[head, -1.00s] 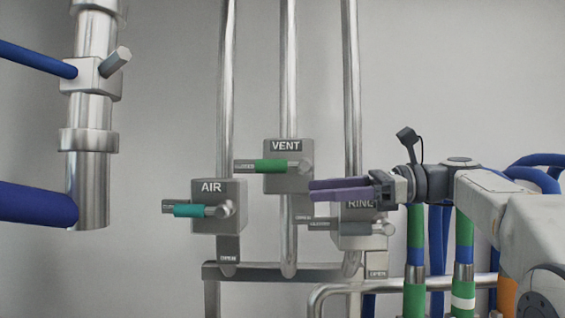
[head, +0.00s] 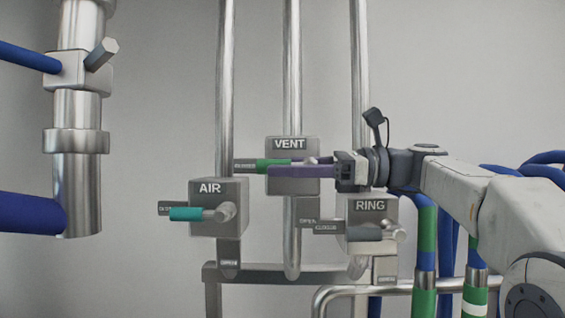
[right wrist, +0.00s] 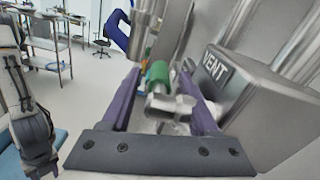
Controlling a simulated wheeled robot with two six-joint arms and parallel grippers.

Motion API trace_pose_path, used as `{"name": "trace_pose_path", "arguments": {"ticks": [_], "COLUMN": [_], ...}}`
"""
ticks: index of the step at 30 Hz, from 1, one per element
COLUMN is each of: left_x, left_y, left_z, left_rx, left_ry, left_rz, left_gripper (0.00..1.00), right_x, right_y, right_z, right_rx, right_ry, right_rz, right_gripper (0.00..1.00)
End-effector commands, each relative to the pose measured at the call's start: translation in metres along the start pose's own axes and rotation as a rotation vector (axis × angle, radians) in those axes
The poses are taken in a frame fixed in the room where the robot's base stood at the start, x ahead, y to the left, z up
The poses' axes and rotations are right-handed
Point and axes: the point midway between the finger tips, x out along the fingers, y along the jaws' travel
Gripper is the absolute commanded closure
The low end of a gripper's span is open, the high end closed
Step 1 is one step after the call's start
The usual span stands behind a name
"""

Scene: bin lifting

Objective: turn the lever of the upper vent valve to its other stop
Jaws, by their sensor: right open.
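The VENT valve (head: 291,185) is a grey box on the middle pipe, higher than the AIR and RING valves. Its lever has a green sleeve (head: 273,162) and points left, level, toward a small label plate (head: 243,164). My right gripper (head: 270,171) comes in from the right, its purple fingers level in front of the valve and overlapping the lever. In the right wrist view the open fingers (right wrist: 159,75) stand on either side of the lever, with the green sleeve (right wrist: 158,72) between them. Contact cannot be told. My left gripper is out of view.
The AIR valve (head: 218,192) with a teal lever stands lower left. The RING valve (head: 371,210) with a grey lever is lower right, below my right arm. A thick steel pipe (head: 78,140) with blue hoses stands at far left.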

Motion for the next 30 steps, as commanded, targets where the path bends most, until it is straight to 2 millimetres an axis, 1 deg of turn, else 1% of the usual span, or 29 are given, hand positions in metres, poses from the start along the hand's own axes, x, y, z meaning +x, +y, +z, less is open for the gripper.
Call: {"name": "trace_pose_path", "arguments": {"ticks": [4,11,12,14,15,16,30], "left_x": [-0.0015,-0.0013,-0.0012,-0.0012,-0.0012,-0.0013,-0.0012], "left_y": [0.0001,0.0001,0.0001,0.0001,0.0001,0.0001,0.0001], "left_z": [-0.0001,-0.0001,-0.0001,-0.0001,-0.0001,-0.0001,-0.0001], "left_rx": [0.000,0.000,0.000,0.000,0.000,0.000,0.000], "left_ry": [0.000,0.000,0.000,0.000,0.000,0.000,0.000], "left_rz": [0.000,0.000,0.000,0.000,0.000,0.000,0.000], "left_gripper": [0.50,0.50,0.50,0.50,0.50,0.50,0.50], "right_x": [0.0078,0.0081,0.0080,0.0079,0.0079,0.0078,0.0077], "right_y": [0.0002,0.0001,0.0001,0.0001,0.0001,0.0001,0.0002], "right_z": [0.0002,-0.0004,-0.0004,-0.0004,-0.0004,-0.0004,-0.0006], "right_rx": [-0.001,-0.001,-0.001,-0.001,-0.001,-0.001,0.000], "right_ry": [0.001,0.001,0.001,0.001,0.001,0.001,0.001], "right_rz": [0.001,0.001,0.001,0.001,0.001,0.001,0.002], "right_gripper": [0.39,0.39,0.55,0.78,0.93,1.00,1.00]}}
